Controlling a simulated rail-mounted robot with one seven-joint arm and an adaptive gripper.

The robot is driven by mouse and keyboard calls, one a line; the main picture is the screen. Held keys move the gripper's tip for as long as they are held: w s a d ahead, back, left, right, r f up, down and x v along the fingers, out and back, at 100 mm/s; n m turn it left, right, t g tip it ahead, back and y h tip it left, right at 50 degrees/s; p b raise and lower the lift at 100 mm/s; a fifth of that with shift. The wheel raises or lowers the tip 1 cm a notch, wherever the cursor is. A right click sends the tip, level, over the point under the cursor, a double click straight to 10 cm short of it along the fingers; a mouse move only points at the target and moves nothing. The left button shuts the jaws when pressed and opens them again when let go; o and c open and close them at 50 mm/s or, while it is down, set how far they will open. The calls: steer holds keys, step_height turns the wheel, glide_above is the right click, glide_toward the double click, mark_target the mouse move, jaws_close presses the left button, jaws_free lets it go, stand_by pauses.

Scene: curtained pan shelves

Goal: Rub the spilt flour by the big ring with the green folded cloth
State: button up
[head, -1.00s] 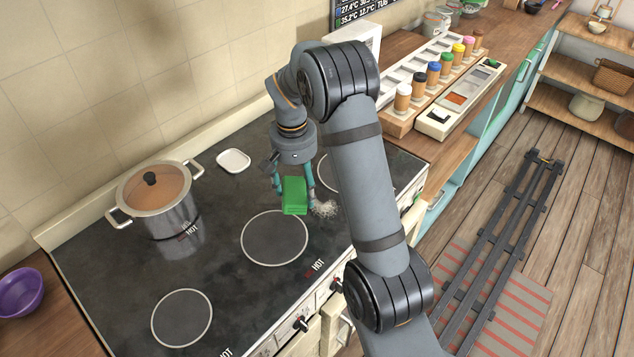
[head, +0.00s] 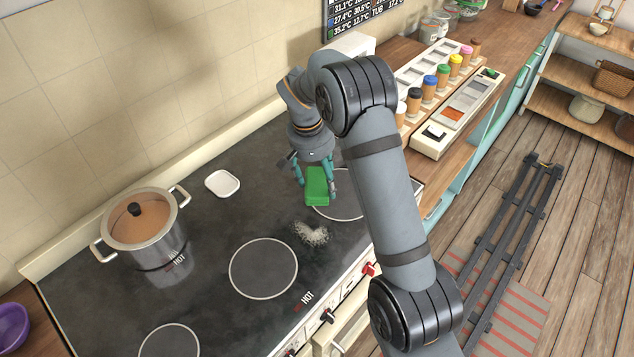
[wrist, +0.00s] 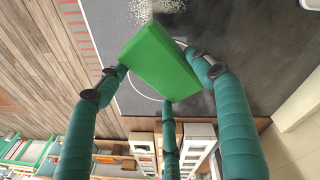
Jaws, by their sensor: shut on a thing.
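My gripper (head: 317,183) is shut on the green folded cloth (head: 317,188) over the stove, at the ring (head: 345,207) nearest the spice rack. In the wrist view the cloth (wrist: 162,60) sits between the teal fingers. I cannot tell whether it touches the stovetop. The spilt flour (head: 311,234) is a pale speckled patch on the dark glass, between that ring and the big ring (head: 263,268). The flour also shows at the top of the wrist view (wrist: 158,8), beyond the cloth.
A lidded pot (head: 142,230) stands on the stove at the left, marked HOT. A small white dish (head: 222,183) lies behind the rings. A rack of spice jars (head: 430,85) and a tray (head: 460,112) stand on the right counter.

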steer(key=shift+s+a+f, duration=0.1)
steer(key=shift+s+a, duration=0.2)
steer(key=shift+a, duration=0.15)
steer(key=shift+s+a+f+b, duration=0.15)
steer(key=shift+f+b, duration=0.15)
steer(key=shift+b, duration=0.1)
steer(key=f, duration=0.1)
steer(key=f+b, duration=0.1)
steer(key=b, duration=0.1)
steer(key=shift+w+d+f, duration=0.2)
steer(key=shift+d+f, duration=0.05)
steer(key=shift+f, duration=0.15)
steer(key=shift+a+f+b, duration=0.15)
steer(key=shift+f+b, duration=0.3)
steer(key=shift+f, duration=0.2)
